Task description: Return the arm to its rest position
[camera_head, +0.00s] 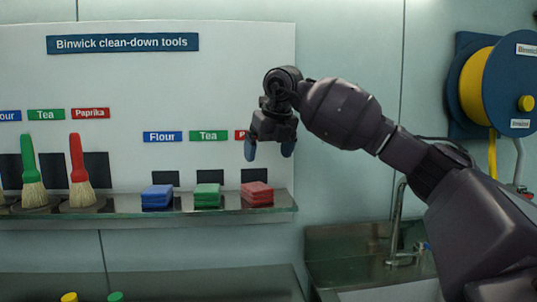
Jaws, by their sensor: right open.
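My right arm reaches in from the lower right, raised and bent in front of the wall. My right gripper (269,150) hangs fingers down, with its two blue-tipped fingers apart and nothing between them. It shows above the red sponge block (257,193) on the shelf, apart from it, and covers part of the right Paprika label (240,135). My left gripper is not in view.
The shelf (150,220) also holds a blue block (157,196), a green block (208,195), a green brush (31,170) and a red brush (79,170). A sink (345,250) with a tap (396,225) and a yellow hose reel (480,85) are at right.

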